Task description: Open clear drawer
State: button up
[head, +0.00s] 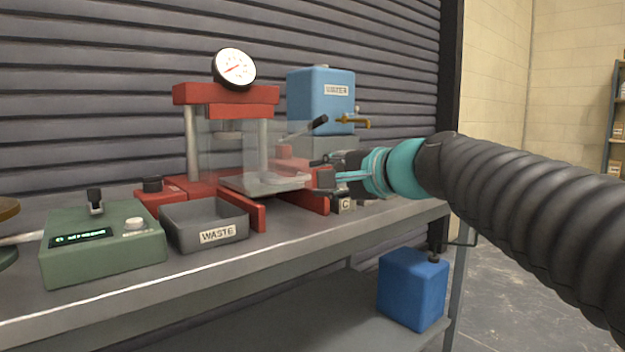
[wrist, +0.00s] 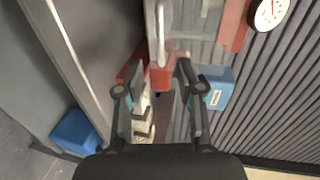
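The clear drawer (head: 232,150) is a see-through box at the front of the red press, above a pale grey plate. Its clear wall (wrist: 195,18) shows at the top of the wrist view, beside a pale upright bar (wrist: 151,30) that looks like its handle. My gripper (head: 318,171) is to the right of the drawer at about plate height. In the wrist view my gripper (wrist: 159,68) has its two fingers apart, with nothing clearly held. The bar's lower end lies in line with the gap; I cannot tell whether the fingers touch it.
The red press (head: 226,94) carries a round gauge (head: 234,69). A grey waste tray (head: 185,218) and a green control box (head: 103,240) stand left on the bench. A blue water tank (head: 320,98) stands behind. A blue can (head: 412,287) sits on the lower shelf.

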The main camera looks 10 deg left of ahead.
jog(key=shift+v, duration=1.35)
jog(key=s+d+f+n+g+h+p, duration=0.1)
jog(key=s+d+f+n+g+h, duration=0.2)
jog(key=f, duration=0.6)
jog(key=s+d+f+n+h, duration=0.25)
jog(key=d+f, duration=0.25)
jog(key=f, duration=0.4)
jog(key=s+d+f+n+h+p, duration=0.1)
jog(key=s+d+f+h+p, duration=0.1)
jog(key=s+d+f, duration=0.3)
jog(key=s+d+f+n+g+h+p, duration=0.1)
jog(key=s+d+f+h, duration=0.3)
jog(key=s+d, duration=0.7)
jog(key=shift+s+d+f+h+p, duration=0.4)
jog(key=shift+d+f+p, duration=0.15)
jog(key=shift+d+p, duration=0.25)
